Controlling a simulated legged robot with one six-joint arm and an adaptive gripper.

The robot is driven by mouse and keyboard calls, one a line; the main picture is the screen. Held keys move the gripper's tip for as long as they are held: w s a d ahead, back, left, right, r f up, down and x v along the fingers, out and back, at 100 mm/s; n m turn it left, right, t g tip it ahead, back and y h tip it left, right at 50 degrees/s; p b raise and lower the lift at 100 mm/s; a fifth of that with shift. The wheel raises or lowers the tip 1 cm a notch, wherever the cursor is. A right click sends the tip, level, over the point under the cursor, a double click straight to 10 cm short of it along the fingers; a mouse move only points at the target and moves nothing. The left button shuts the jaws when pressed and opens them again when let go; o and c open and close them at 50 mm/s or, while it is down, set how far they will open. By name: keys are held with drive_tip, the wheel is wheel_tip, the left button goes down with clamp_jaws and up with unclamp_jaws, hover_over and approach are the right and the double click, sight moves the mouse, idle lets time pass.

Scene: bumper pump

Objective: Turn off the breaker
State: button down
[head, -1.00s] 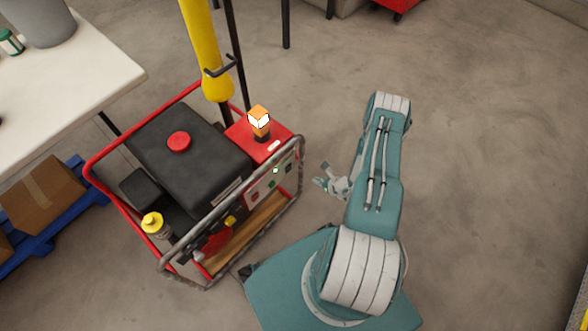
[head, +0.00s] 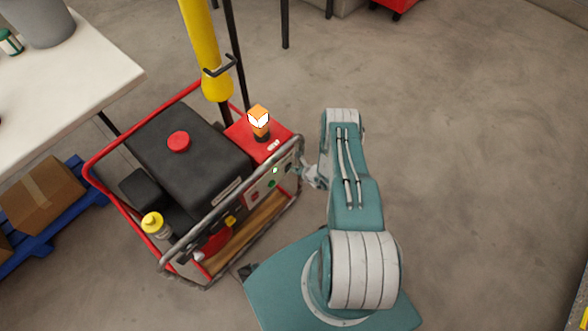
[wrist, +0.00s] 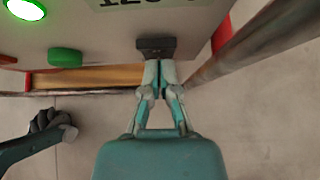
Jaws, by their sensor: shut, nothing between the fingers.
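The breaker, a dark switch block (wrist: 156,46) on the pump's pale control panel (wrist: 75,22), sits directly in front of my gripper's fingertips in the wrist view. My gripper (wrist: 158,64) is shut with nothing between its fingers. Its tips are at the lower edge of the switch; I cannot tell whether they touch it. In the head view my gripper (head: 306,174) is at the right end of the panel (head: 266,186), beside the frame bar. The switch itself is hidden there.
A glowing green light (wrist: 25,9) and a green button (wrist: 65,58) are left of the switch. A metal frame bar (wrist: 250,42) runs close on the right. An orange lamp (head: 259,122) is lit on the red box. Open floor lies to the right.

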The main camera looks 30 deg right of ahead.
drive_tip(key=shift+w, duration=0.2)
drive_tip(key=shift+w+a+r+g, duration=0.2)
drive_tip(key=shift+w+g, duration=0.2)
drive_tip(key=shift+s, duration=0.1)
drive_tip(key=shift+r, duration=0.75)
drive_tip(key=shift+d, duration=0.1)
